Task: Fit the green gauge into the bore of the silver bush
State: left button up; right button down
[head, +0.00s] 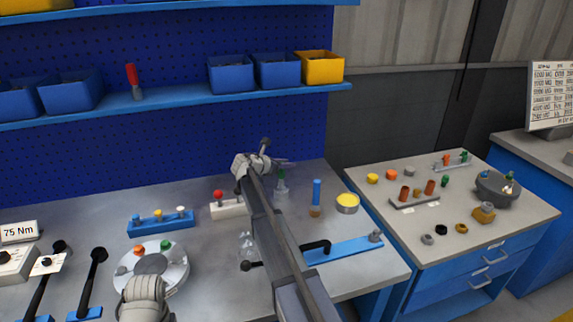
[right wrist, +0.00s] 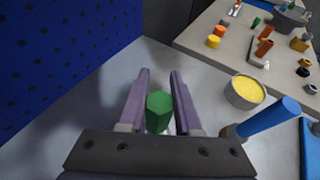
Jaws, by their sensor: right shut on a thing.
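My right gripper (head: 284,162) is over the bench near the back wall. It is shut on the green gauge (right wrist: 160,110), a green six-sided piece between its fingers in the right wrist view. In the head view the green piece (head: 281,175) shows just under the fingers, with a pale part below it. I cannot tell whether that pale part belongs to the gauge or is a separate thing. A small grey ring (head: 427,239) lies on the right table; I cannot tell whether it is the silver bush. My left gripper's jaws do not show.
A blue-handled tool (head: 317,192) and a round tin with yellow contents (head: 347,203) stand right of the gripper. A white block with a red knob (head: 227,208) is to its left. A blue rail (head: 345,250) lies in front. A flanged disc (head: 178,270) is at left.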

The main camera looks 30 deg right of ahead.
jog(key=shift+f+b, duration=1.85)
jog(key=shift+f, duration=0.1)
jog(key=c, duration=0.5)
grip_release()
jog(key=shift+r, duration=0.1)
jog(key=p+v, duration=0.3)
jog(key=v, duration=0.4)
jog(key=shift+s+a+r, duration=0.1)
jog(key=shift+a, duration=0.25)
